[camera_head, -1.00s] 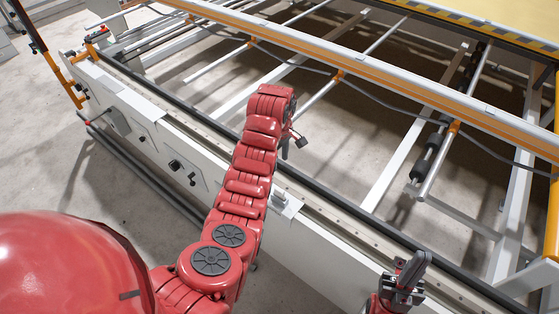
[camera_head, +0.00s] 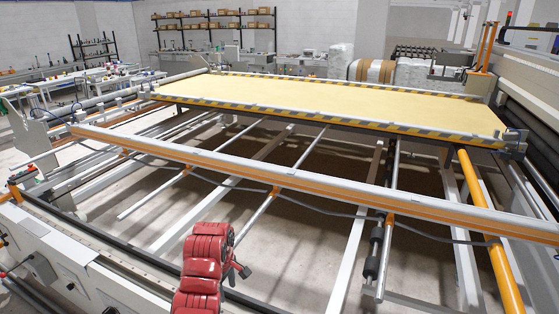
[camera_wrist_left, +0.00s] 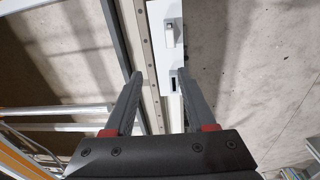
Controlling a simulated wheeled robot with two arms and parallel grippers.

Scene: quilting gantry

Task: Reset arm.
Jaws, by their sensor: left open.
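My left gripper (camera_head: 238,272) is at the bottom of the head view, at the end of my red arm, over the front side of the machine frame. It is small and partly hidden by the arm there. In the left wrist view its two grey fingers (camera_wrist_left: 161,92) are spread apart with nothing held between them. Beyond and between the fingertips lie the white edge rail (camera_wrist_left: 163,60) and a small white bracket (camera_wrist_left: 168,33). My right gripper is outside the head view.
A white and orange beam (camera_head: 330,185) crosses the quilting frame ahead of my arm. Behind it is the yellow table (camera_head: 330,100) with striped edges. Open gaps with concrete floor lie between the bars.

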